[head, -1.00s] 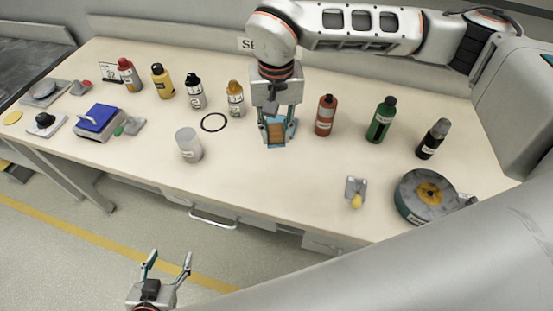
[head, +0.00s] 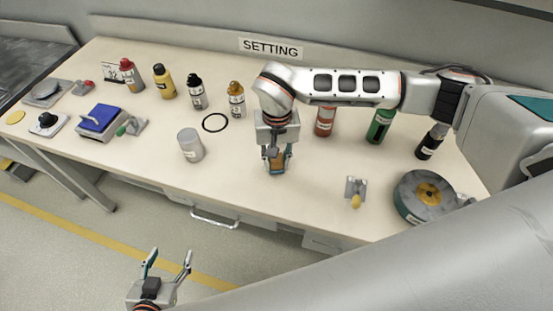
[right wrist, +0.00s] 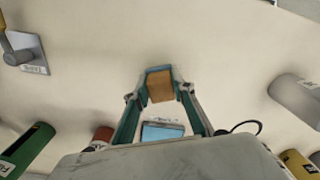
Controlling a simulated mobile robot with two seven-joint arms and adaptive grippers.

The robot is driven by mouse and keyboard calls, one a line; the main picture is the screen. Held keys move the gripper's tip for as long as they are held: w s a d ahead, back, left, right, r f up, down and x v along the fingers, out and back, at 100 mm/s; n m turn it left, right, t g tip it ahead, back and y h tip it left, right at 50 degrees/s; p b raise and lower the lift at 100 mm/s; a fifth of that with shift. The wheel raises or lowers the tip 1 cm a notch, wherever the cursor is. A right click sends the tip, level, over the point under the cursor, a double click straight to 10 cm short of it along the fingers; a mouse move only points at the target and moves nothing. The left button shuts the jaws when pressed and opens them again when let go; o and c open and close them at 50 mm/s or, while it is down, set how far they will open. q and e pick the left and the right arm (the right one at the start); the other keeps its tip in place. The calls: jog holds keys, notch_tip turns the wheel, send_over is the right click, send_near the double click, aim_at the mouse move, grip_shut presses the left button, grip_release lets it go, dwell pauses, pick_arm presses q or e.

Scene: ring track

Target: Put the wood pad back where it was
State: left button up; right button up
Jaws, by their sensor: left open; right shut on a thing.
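The wood pad (head: 278,164) is a small brown block held between the fingertips of my right gripper (head: 277,169). In the right wrist view the wood pad (right wrist: 160,86) sits squarely between the teal fingers, which are shut on it. A light blue square (right wrist: 162,131) lies behind it in that view, toward the back of the table; in the head view my right gripper hides it. I cannot tell how far the pad is above the table. My left gripper (head: 167,268) is open and empty, low in front of the table.
A grey cup (head: 191,146) and a black ring (head: 215,122) lie left of my right gripper. Red (head: 324,121), green (head: 380,124) and black bottles stand right, partly behind my arm. A grey round disc (head: 425,195) stands front right.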

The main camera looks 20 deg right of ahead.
aim_at(277, 160)
jog(key=shift+f, duration=0.2)
jog(key=o, duration=1)
notch_tip(277, 160, up, 12)
jog(key=shift+r+b, duration=0.25)
jog(key=shift+b, duration=0.35)
jog(key=shift+s+f, duration=0.1)
